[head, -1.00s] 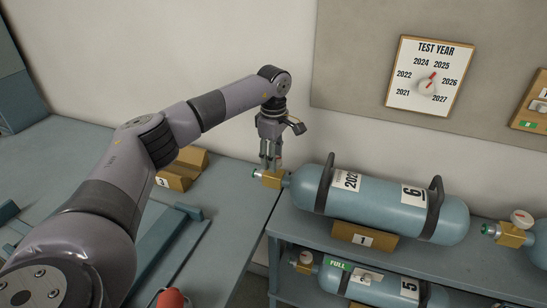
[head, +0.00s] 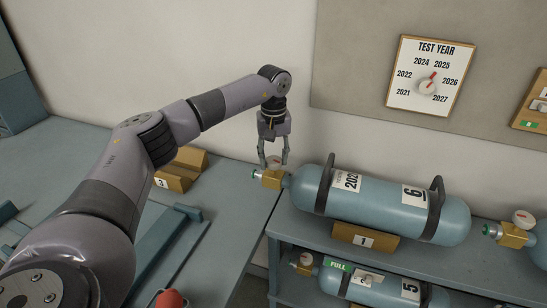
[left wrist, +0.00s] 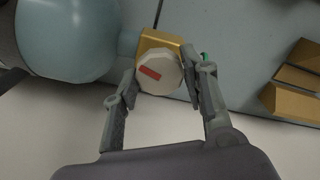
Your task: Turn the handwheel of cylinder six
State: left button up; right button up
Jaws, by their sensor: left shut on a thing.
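Cylinder six (head: 385,205) is a blue-grey cylinder lying on its side on the shelf top at right, with a label 6 and black bands. Its brass valve (head: 271,179) points left. The valve's handwheel (head: 274,162) is pale and partly hidden by my fingers; in the left wrist view the handwheel (left wrist: 160,73) shows a red bar on its face. My left gripper (head: 273,164) comes down from above, with one finger on each side of the handwheel, shut on it. My right gripper is not in view.
Below, cylinder five (head: 375,286) lies on the lower shelf. Another cylinder's valve (head: 510,234) stands at the right. A brass-coloured block (head: 181,170) is on the table at left. A test year dial board (head: 425,105) hangs on the back wall.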

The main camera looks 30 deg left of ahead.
aim_at(274, 159)
pick_arm(q)
jog(key=m, duration=0.4)
jog(key=shift+w+r+m, duration=0.1)
jog(key=shift+m, duration=2.1)
jog(key=o, duration=1.2)
jog(key=shift+c, duration=0.2)
notch_tip(274, 159, up, 12)
